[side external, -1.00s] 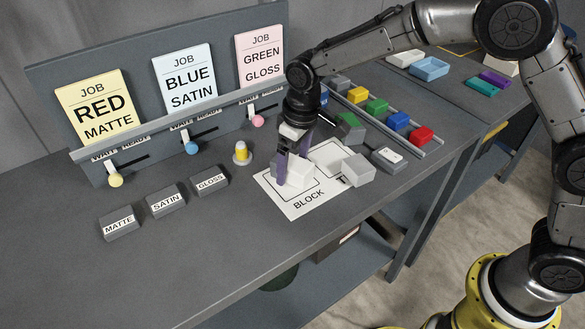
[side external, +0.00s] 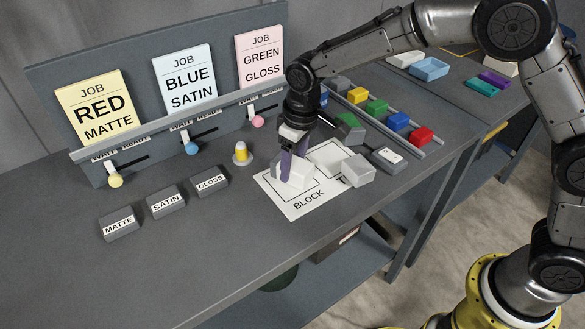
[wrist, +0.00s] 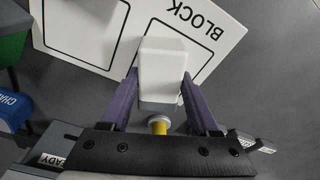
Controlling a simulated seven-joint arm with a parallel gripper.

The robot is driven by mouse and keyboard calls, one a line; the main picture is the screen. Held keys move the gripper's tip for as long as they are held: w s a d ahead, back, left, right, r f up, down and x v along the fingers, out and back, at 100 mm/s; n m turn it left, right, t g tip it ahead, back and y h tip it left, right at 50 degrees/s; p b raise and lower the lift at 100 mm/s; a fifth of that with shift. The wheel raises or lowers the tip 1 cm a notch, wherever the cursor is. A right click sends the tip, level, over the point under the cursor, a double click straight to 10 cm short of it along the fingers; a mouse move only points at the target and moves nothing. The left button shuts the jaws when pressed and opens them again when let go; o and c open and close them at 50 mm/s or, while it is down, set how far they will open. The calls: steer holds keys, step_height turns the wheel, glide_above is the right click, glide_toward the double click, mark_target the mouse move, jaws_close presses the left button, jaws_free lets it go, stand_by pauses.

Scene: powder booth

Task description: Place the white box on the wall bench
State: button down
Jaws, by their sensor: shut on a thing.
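A white box (side external: 302,175) is at the BLOCK area of a white printed sheet (side external: 306,210) on the grey bench. My gripper (side external: 290,170), with purple fingers, points down and is shut on this box. In the wrist view the white box (wrist: 163,68) sits between the two fingers (wrist: 160,88), one on each side. I cannot tell whether its underside still touches the sheet. The grey bench top (side external: 215,265) with the job cards stands against the wall. A second grey bench (side external: 450,82) stands at the back right; I cannot tell which one is the wall bench.
A pale grey block (side external: 357,170) stands close right of the held box. A yellow-topped button (side external: 241,152) and labelled MATTE, SATIN and GLOSS blocks (side external: 166,201) are to the left. Coloured blocks (side external: 377,108) line a rack behind. A blue tray (side external: 430,69) is on the back bench. The front left bench is clear.

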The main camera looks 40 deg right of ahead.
mark_target(293, 162)
steer(key=shift+r, duration=0.5)
step_height(293, 162, up, 3)
steer(key=shift+w+f, duration=0.1)
steer(key=shift+f, duration=0.1)
steer(key=s+d+r, duration=0.5)
steer(key=s+r, duration=0.5)
steer(key=s, duration=0.3)
steer(key=w+d+f+m, duration=0.2)
steer(key=w+d, duration=0.4)
steer(key=w, duration=0.4)
steer(key=w+d+f+m, duration=0.2)
steer(key=w+d+f, duration=0.2)
steer(key=w+d, duration=0.3)
steer(key=w, duration=0.4)
steer(key=shift+f+h, duration=0.3)
steer(key=shift+f, duration=0.05)
